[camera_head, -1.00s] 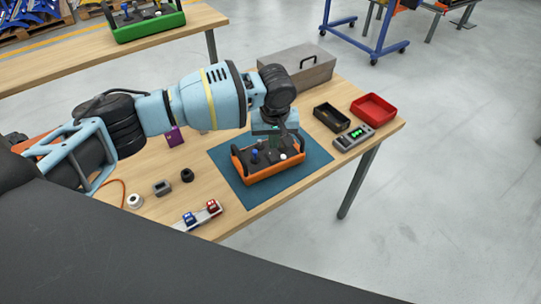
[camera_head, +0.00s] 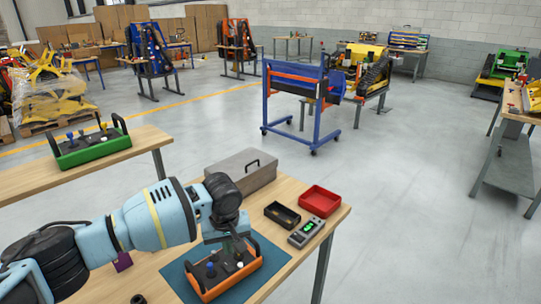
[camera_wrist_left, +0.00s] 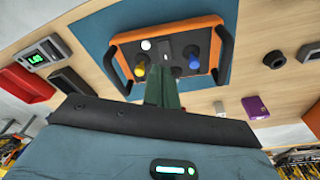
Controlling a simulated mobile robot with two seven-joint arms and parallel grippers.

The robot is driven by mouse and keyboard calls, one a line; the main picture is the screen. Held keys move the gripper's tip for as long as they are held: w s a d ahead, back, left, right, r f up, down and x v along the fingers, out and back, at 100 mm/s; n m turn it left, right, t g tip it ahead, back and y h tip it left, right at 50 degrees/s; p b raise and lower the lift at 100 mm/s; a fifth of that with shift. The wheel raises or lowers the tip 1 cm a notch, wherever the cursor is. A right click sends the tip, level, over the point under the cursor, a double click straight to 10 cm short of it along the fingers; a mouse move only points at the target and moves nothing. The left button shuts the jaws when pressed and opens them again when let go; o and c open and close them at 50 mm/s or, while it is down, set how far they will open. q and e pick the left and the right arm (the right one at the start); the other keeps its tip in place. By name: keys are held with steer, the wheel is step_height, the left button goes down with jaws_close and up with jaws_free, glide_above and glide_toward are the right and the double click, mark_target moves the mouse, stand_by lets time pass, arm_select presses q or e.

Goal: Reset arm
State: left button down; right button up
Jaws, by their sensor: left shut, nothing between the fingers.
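My left arm comes in from the lower left of the head view. Its gripper (camera_head: 238,250) is over the orange control box (camera_head: 222,286), which has black side handles and small joysticks. The box lies on a teal mat (camera_head: 274,263) on the wooden table. In the left wrist view the shut green fingers (camera_wrist_left: 164,76) point toward the orange control box (camera_wrist_left: 205,74), with nothing between them. I cannot tell whether the fingertips touch the box. My right gripper is in no view.
Behind the box are a grey toolbox (camera_head: 240,176), a black bin (camera_head: 282,215), a red bin (camera_head: 320,201) and a meter with a green display (camera_head: 306,232). A second table (camera_head: 30,182) holds a green control box (camera_head: 88,147). Open floor lies to the right.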

arm_select(q)
steer(key=s+d+f+m+t+h, duration=0.3)
steer(key=s+d+f+m+h, duration=0.3)
steer(key=s+d+f, duration=0.9)
steer(key=s+a+f+t+y, duration=0.1)
steer(key=s+a+f+t, duration=0.1)
steer(key=s+a, duration=0.7)
steer(key=s+a+f+t+y, duration=0.2)
steer(key=s+a+f, duration=0.3)
steer(key=s+a, duration=0.4)
steer(key=shift+s+a+f+t+y, duration=0.15)
steer(key=shift+s+a+t+y, duration=0.2)
steer(key=shift+a, duration=0.85)
